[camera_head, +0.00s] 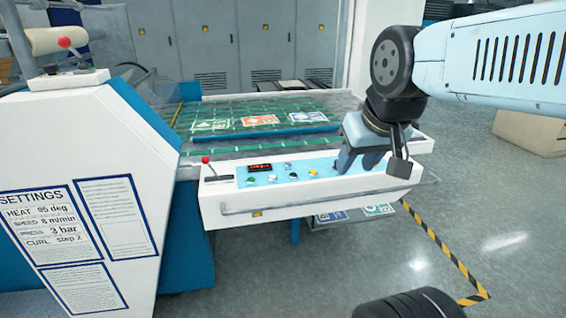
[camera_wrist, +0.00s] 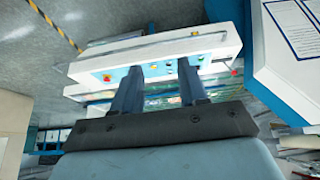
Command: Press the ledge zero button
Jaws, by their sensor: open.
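The white ledge (camera_head: 320,190) runs along the front of the machine, with a light blue control strip (camera_head: 300,172) on top. The strip carries a dark display with red digits (camera_head: 260,167) and several small buttons, among them a green one (camera_head: 250,180) and a yellow one (camera_head: 312,172). The labels are too small to read, so I cannot tell which is the zero button. My gripper (camera_head: 362,158) is open and empty over the right end of the strip, hiding part of it. In the wrist view my two fingers (camera_wrist: 160,75) point toward the ledge (camera_wrist: 140,52), which appears upside down.
A red-knobbed lever (camera_head: 206,160) stands at the ledge's left end. A metal rail (camera_head: 300,205) runs along its front. The white machine housing with the settings sheet (camera_head: 38,225) blocks the left. A green mat with printed cards (camera_head: 255,120) lies behind. Floor at right is open.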

